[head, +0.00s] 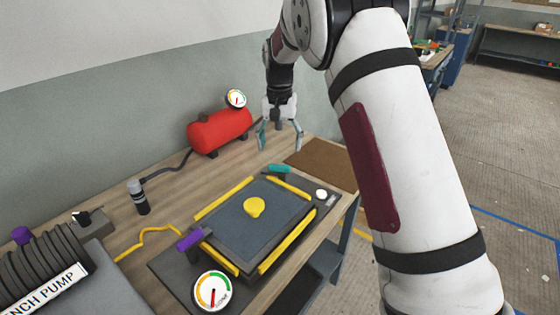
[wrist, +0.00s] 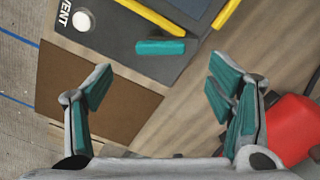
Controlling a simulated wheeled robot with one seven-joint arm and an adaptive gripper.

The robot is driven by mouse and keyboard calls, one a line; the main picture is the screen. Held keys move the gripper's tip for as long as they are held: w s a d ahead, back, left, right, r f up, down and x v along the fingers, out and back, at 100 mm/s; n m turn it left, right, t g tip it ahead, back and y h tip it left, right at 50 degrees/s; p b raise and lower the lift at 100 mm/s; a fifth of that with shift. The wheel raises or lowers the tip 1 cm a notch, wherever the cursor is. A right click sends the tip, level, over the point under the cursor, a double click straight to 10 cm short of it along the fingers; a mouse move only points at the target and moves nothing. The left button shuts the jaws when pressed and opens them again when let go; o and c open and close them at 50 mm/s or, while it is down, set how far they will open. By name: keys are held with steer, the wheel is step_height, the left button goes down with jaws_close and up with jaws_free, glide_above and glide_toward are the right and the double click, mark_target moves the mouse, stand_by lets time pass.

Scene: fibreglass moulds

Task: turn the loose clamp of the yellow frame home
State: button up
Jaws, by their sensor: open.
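The yellow frame (head: 225,198) is a set of yellow bars around a dark grey plate with a yellow round piece in its middle. A teal clamp handle (head: 279,169) is at the frame's far end, near a gap between yellow bars; it also shows in the wrist view (wrist: 160,47). A purple clamp handle (head: 190,240) is at the near end, turned aslant. I cannot tell for sure which clamp is loose. My gripper (head: 280,140) is open and empty, above the bench beyond the teal handle. In the wrist view its fingers (wrist: 160,92) are apart from the handle.
A red tank (head: 220,130) with a gauge stands behind, close to my gripper's side. A brown mat (head: 325,161) lies right of the gripper. A white vent button (head: 321,194), a front gauge (head: 212,291) and a yellow hose (head: 150,234) are around the plate.

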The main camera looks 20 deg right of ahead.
mark_target(280, 166)
step_height(280, 166, down, 7)
steer(key=shift+r, duration=0.15)
steer(key=c, duration=1.2)
